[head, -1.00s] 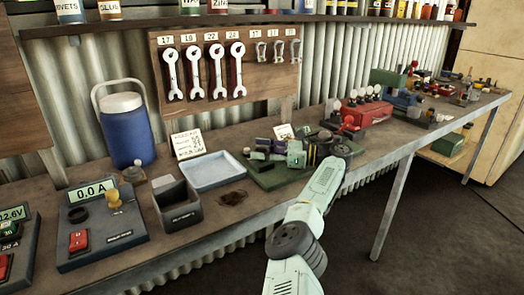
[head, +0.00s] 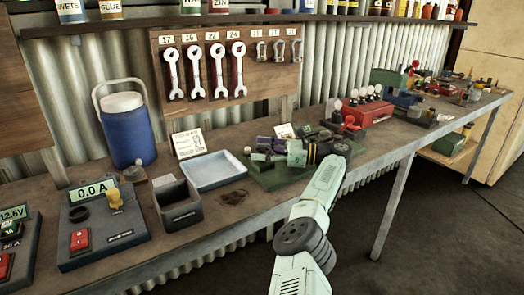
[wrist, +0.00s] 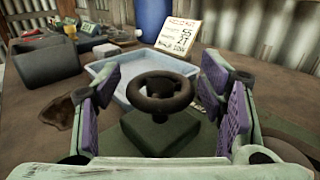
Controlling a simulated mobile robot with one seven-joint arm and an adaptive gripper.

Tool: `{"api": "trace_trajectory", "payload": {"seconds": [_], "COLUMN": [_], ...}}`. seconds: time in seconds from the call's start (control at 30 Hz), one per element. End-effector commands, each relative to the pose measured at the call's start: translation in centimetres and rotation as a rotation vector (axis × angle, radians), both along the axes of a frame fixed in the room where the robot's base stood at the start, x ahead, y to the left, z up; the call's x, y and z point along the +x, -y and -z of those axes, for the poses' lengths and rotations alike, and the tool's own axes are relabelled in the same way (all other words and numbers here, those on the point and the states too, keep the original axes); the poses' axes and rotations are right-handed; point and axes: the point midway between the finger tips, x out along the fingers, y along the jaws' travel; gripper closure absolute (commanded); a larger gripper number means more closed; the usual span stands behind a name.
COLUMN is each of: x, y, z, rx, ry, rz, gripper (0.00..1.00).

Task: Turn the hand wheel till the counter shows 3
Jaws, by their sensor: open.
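The hand wheel (wrist: 160,93) is a dark ring on a hub above a green base (wrist: 150,132) in the wrist view. My gripper (wrist: 168,90) is open, its purple-padded fingers on either side of the wheel, with a visible gap at each side. In the head view my gripper (head: 284,152) is over the green base (head: 262,181) on the bench, and I cannot make out the wheel clearly there. I cannot see a readable counter on the wheel's unit.
A pale blue tray (head: 213,184) and a dark open bin (head: 181,215) stand left of the base. A written card (head: 188,144) stands behind the tray. A red unit with gauges (head: 372,113) is to the right on the bench.

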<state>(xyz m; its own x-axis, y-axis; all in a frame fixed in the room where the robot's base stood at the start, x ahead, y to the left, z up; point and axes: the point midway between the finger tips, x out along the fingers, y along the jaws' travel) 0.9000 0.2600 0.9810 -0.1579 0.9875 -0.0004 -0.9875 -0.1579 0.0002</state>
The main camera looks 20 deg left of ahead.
Motion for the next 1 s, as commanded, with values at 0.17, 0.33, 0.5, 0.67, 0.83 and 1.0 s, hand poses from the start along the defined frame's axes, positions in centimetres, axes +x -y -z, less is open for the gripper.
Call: {"api": "trace_trajectory", "payload": {"seconds": [0.17, 0.33, 0.5, 0.67, 0.83, 1.0], "x": [0.0, 0.0, 0.0, 0.0, 0.0, 0.0], "y": [0.1, 0.1, 0.0, 0.0, 0.0, 0.1], "z": [0.0, -0.2, -2.2, -5.4, -8.3, -9.8], "rx": [0.0, 0.0, 0.0, 0.001, 0.001, 0.001], "ry": [0.0, 0.001, 0.003, 0.004, 0.002, 0.0], "rz": [0.001, 0.002, 0.001, 0.001, 0.001, 0.001], "gripper": [0.32, 0.32, 0.32, 0.32, 0.32, 0.32]}}
